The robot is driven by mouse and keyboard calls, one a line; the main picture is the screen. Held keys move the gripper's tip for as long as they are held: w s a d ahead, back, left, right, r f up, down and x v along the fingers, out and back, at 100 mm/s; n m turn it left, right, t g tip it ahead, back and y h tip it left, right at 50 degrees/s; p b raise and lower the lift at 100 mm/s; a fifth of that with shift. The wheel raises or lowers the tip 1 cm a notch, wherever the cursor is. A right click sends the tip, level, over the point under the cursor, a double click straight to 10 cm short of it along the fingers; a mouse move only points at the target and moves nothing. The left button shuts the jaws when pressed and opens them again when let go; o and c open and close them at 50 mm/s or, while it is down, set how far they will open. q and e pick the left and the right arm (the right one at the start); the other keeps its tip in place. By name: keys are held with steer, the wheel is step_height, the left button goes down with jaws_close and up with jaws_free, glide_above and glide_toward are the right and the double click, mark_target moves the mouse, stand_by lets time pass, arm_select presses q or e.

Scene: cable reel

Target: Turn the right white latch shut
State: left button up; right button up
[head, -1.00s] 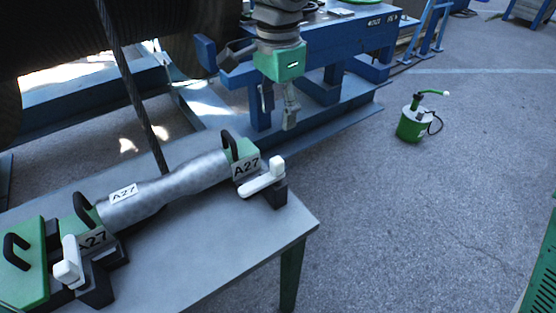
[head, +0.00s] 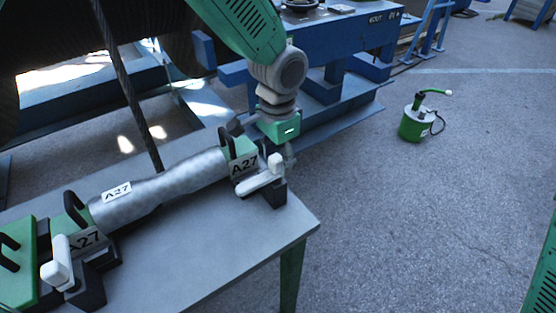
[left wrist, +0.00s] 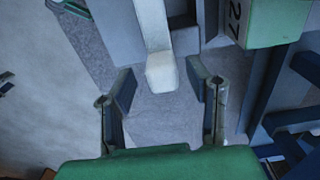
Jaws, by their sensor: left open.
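The right white latch (head: 262,178) sits on a dark base at the right end of the bench, beside a green block (head: 238,148) labelled A27. Its lever slants across the front of the block, with a raised knob at its right end. My left gripper (head: 287,156) is low behind that knob, its fingers partly hidden. In the left wrist view the open fingers (left wrist: 160,78) stand on either side of the latch's white end (left wrist: 162,72), with gaps on both sides. The left white latch (head: 58,262) is at the bench's left. My right gripper is out of view.
A silver cable sleeve (head: 160,190) lies between the two green clamp blocks on the grey bench (head: 205,255). A dark cable (head: 128,90) rises behind it. A blue frame (head: 340,95) stands behind, and a green canister (head: 412,122) is on the open floor.

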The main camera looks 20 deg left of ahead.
arm_select(q)
steer(key=shift+a+f, duration=0.1)
steer(key=shift+f, duration=0.25)
steer(key=shift+a, duration=0.15)
jaws_close()
steer(key=shift+r, duration=0.1)
